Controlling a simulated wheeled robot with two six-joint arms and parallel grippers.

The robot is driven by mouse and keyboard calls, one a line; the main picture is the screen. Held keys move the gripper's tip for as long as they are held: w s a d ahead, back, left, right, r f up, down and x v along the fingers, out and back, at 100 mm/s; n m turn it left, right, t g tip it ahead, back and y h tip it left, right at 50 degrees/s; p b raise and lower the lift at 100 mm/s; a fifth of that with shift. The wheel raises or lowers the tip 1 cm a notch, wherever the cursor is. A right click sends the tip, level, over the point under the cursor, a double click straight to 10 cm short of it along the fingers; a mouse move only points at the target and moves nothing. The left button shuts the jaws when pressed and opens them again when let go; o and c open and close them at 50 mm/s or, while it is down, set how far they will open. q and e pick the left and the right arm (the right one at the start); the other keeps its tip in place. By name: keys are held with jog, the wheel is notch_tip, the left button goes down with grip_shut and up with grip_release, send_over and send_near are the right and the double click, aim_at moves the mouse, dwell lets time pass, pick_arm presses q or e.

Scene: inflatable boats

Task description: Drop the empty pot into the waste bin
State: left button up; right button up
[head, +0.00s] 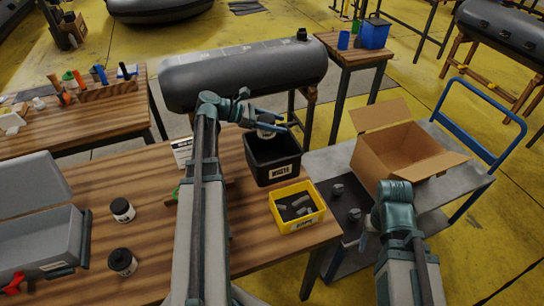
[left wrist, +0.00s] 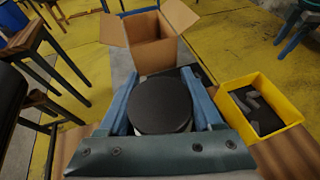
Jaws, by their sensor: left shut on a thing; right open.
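My left gripper (head: 272,122) is shut on a small pot (head: 266,131) with a black round top. The pot's top (left wrist: 160,105) fills the space between the blue fingers in the left wrist view. In the head view it is held over the black waste bin (head: 274,172), which stands on the wooden table with a "WASTE" label on its front. The bin's inside is dark and partly hidden. My right gripper (head: 368,229) is open and low beside the trolley, away from the bin; its fingers are only partly visible.
A yellow bin (head: 298,225) with grey pieces stands right of the waste bin. Two more pots (head: 122,210) (head: 122,262) stand at the table's left. An open cardboard box (head: 405,160) and small grey parts (head: 338,190) are on the trolley. A grey boat tube (head: 243,70) lies behind.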

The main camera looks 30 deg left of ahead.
pick_arm(q)
notch_tip(320, 180, down, 6)
jog(key=b, duration=0.6)
jog(key=o, duration=1.4)
jog(key=shift+o, duration=0.2)
jog(key=p+v, duration=0.5)
jog(key=v, duration=0.8)
jog(key=shift+s+a+r, duration=0.2)
jog(key=shift+a+r, duration=0.05)
jog(key=shift+a, duration=0.05)
